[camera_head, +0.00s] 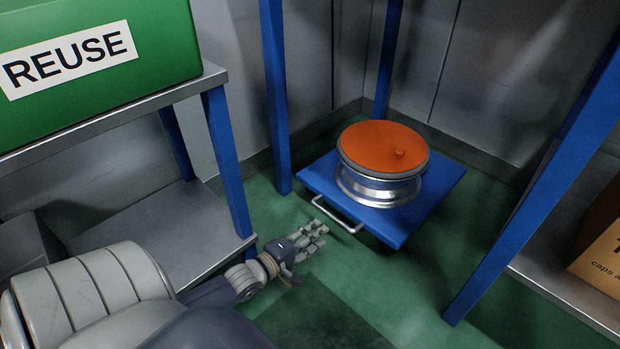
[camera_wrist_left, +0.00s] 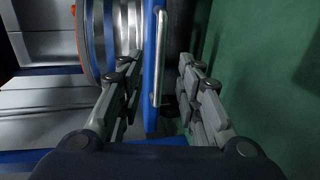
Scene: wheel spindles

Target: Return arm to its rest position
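My left gripper (camera_head: 316,236) is over the green floor in front of the blue platform (camera_head: 440,189). In the left wrist view the fingers of this gripper (camera_wrist_left: 158,70) are spread apart and hold nothing. The platform's metal handle (camera_head: 337,216) is just beyond the fingertips; it also shows upright between the fingers in the left wrist view (camera_wrist_left: 157,60), with no contact that I can make out. A silver wheel rim (camera_head: 382,190) with an orange top (camera_head: 380,147) sits on the platform. My right gripper is not in view.
A metal shelf with blue posts (camera_head: 228,160) stands close on the left, carrying a green REUSE box (camera_head: 100,50). Blue posts (camera_head: 275,100) surround the platform. A cardboard box (camera_head: 600,255) is at the right edge. The floor (camera_head: 390,290) in front is clear.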

